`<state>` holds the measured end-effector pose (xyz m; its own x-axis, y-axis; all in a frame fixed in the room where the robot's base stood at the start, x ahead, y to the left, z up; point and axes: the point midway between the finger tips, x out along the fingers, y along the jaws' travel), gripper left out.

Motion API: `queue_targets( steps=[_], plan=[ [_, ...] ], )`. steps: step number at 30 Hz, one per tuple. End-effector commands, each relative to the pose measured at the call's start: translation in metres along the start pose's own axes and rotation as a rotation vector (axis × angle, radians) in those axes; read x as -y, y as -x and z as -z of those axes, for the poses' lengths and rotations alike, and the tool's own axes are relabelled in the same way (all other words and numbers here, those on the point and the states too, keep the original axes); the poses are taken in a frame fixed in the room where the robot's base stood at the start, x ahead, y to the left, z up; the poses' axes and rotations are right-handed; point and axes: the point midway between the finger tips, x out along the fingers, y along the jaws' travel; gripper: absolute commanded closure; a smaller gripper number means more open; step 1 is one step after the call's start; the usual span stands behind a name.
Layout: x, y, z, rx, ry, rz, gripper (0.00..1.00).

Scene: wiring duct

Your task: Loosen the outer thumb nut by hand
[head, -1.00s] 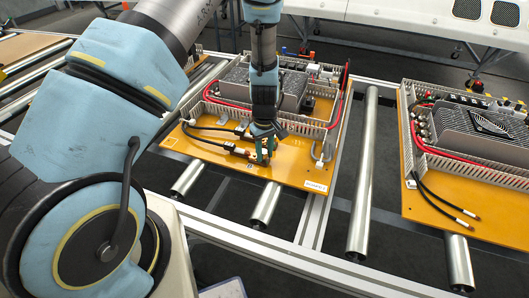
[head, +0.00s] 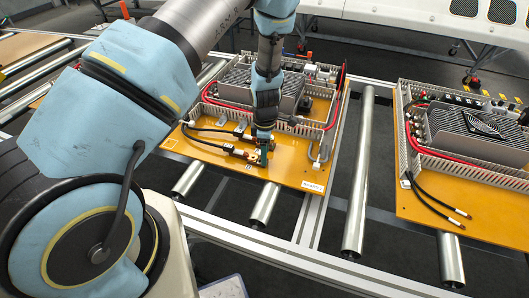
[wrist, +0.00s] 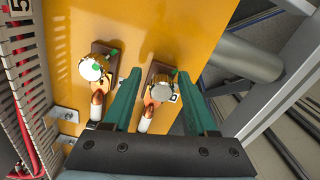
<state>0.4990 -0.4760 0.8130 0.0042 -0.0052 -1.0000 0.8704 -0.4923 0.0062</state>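Two thumb nuts with pale round tops stand on dark terminal blocks on the orange board, in the wrist view. The outer thumb nut (wrist: 161,92) is the right one, nearer the board's edge. The other thumb nut (wrist: 92,66) is to its left. A copper lug on a cable end sits at each nut. My gripper (wrist: 158,74) is open, its green fingers on either side of the outer nut, with a small gap visible on each side. In the head view my gripper (head: 264,157) is down at the terminals and hides most of them.
The orange board (head: 290,172) lies on a roller conveyor and carries a walled duct (wrist: 25,90) with red cable, left in the wrist view. A metal roller (wrist: 240,58) lies beyond the board's edge. A second similar board (head: 430,205) is at the right. The board's front strip is clear.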

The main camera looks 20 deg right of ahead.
Motion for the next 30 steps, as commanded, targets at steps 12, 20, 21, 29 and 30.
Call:
queue_targets(
  steps=[12,20,21,29,30],
  plan=[
    [0.0038,-0.0039,0.0029,0.001,-0.285,0.004,0.41],
    [0.0084,-0.0025,0.0044,0.001,-0.832,0.004,0.41],
    [0.0091,-0.0020,0.0043,0.001,-0.884,0.004,0.41],
    [0.0097,-0.0002,0.0043,0.001,-0.953,0.005,0.41],
    [0.0097,-0.0002,0.0043,0.001,-0.953,0.005,0.40]
  ],
)
